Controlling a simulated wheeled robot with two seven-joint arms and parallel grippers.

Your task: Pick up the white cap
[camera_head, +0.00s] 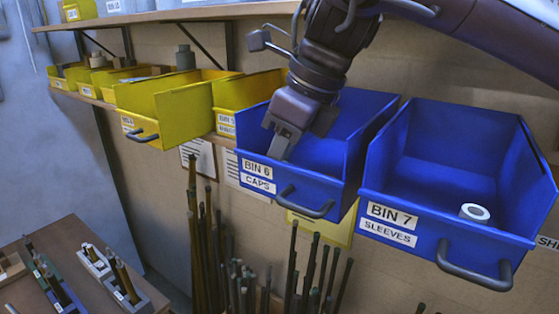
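My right gripper (280,143) reaches down from the top right into the blue bin labelled BIN 6 CAPS (315,180). Its fingertips are at the bin's left front inside, just behind the front wall. I cannot tell whether the fingers are apart or closed, or whether they hold anything. No white cap shows; the front wall and my gripper hide part of the bin's floor. My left gripper is not in view.
To the right is the blue bin labelled BIN 7 SLEEVES (450,215), holding a white ring-shaped sleeve (475,212). Yellow bins (165,105) stand to the left, under a shelf (180,14). Dark rods (310,275) stand below. A wooden table (65,245) is at lower left.

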